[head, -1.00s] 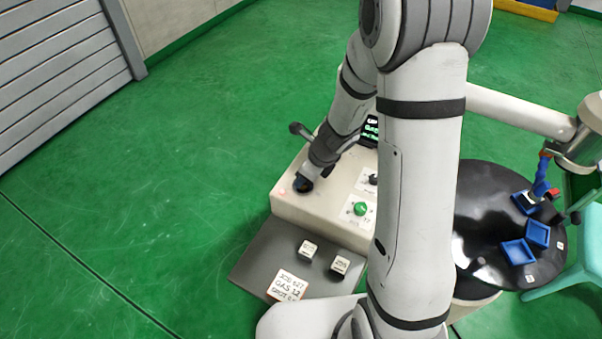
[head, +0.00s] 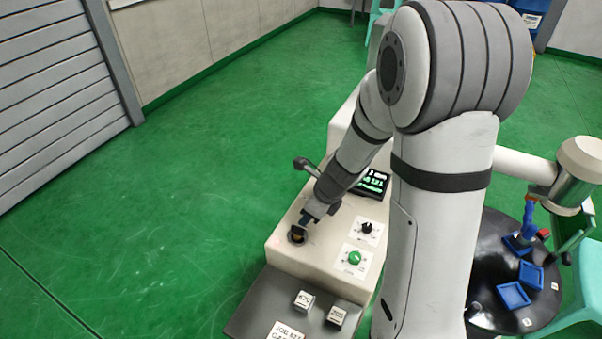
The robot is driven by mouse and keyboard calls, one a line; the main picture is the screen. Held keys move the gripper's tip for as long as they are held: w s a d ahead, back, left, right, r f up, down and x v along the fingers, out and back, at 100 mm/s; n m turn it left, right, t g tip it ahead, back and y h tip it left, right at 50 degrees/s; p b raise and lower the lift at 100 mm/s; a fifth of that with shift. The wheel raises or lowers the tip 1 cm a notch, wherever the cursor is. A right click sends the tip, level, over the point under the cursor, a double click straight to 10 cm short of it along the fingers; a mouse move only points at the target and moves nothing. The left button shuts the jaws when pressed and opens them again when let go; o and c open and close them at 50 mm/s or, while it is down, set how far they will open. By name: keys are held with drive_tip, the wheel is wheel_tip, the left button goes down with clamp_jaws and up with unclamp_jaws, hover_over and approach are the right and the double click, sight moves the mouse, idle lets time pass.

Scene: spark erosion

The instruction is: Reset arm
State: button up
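My arm reaches over a cream control box in the head view. My gripper (head: 305,218) is small and dark here, at the left part of the box top. It is just above a round dark fitting (head: 296,234) with a yellowish middle; I cannot tell whether they touch. I cannot tell whether the fingers are open or shut, and I see nothing held in them.
The control box (head: 285,250) carries a lit screen (head: 374,181), a black knob (head: 367,227), a green knob (head: 354,258) and a lever (head: 306,166). A grey shelf (head: 260,305) holds labelled blocks. A black round table (head: 480,295) with blue trays stands right. Green floor (head: 180,190) is open left.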

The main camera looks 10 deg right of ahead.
drive_tip(key=s+d+r+n+h, duration=0.2)
drive_tip(key=s+r+n, duration=0.6)
drive_tip(key=n, duration=0.4)
drive_tip(key=s+d+r+n+h, duration=0.1)
drive_tip(key=s+d+r+n, duration=0.3)
drive_tip(key=s+r+n, duration=0.5)
drive_tip(key=n, duration=0.4)
drive_tip(key=shift+r+h, duration=0.3)
drive_tip(key=shift+h, duration=0.1)
drive_tip(key=shift+s+d, duration=0.1)
